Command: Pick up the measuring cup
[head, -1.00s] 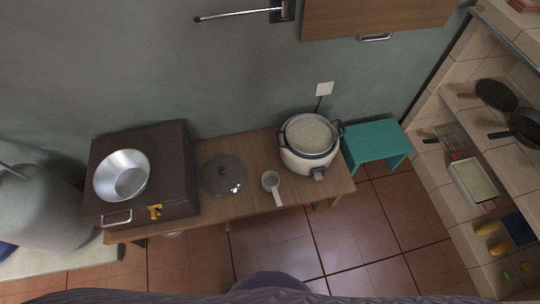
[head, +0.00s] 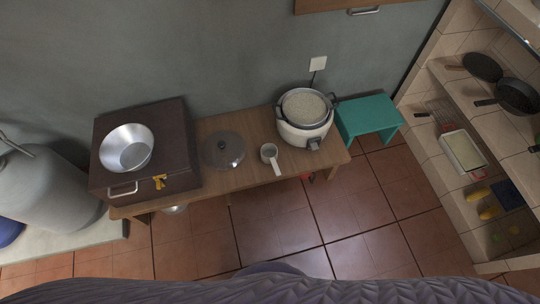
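The measuring cup (head: 269,152) is small and whitish, with a handle pointing toward the front edge of the wooden table (head: 258,176). It stands on the table between a dark round lid (head: 223,150) and a rice cooker (head: 304,134). Nothing holds it. Neither of my grippers shows in the head view.
A dark brown box (head: 147,184) with a metal bowl (head: 126,148) on top stands at the table's left end. A teal stool (head: 368,116) is right of the table. Tiled shelves with pans (head: 517,96) stand at the right. The tiled floor (head: 280,215) in front is clear.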

